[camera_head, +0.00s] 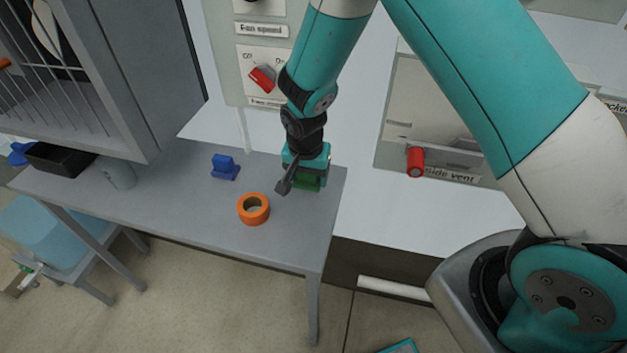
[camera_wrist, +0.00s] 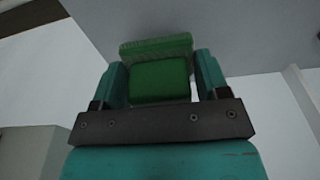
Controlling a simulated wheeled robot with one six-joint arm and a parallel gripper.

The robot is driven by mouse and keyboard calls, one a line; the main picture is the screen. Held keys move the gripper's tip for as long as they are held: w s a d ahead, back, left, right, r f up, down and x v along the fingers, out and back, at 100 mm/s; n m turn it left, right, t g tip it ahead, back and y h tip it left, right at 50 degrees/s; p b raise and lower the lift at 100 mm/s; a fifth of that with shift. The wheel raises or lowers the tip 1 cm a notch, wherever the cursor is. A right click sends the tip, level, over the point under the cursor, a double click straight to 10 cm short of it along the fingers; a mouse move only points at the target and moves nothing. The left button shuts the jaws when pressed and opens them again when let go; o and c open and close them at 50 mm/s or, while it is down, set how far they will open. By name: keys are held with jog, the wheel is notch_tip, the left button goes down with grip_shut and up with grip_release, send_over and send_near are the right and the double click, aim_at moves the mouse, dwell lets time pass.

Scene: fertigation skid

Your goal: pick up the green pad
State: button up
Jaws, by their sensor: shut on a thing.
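The green pad (camera_wrist: 160,80) sits between the two fingers of my gripper (camera_wrist: 163,85) in the wrist view, with a finger against each side. In the head view the green pad (camera_head: 309,183) shows below my gripper (camera_head: 300,178), at the right end of the grey table (camera_head: 190,210). My gripper is shut on the pad. Part of the pad is hidden behind my gripper in the head view. I cannot tell whether the pad touches the table.
An orange ring (camera_head: 253,209) and a blue object (camera_head: 224,167) stand on the table left of my gripper. A grey-green cylinder (camera_head: 118,173) and a black tray (camera_head: 58,159) are further left. A grey cabinet (camera_head: 150,80) overhangs the back left.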

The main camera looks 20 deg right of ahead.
jog(key=r, duration=0.3)
jog(key=r+b, duration=0.1)
jog(key=shift+s+a+r, duration=0.15)
jog(key=shift+s+a, duration=0.05)
jog(key=shift+s, duration=0.05)
jog(key=s+a+b, duration=0.3)
jog(key=s+a, duration=0.8)
jog(key=s, duration=0.4)
jog(key=shift+s, duration=0.2)
jog(key=shift+a, duration=0.1)
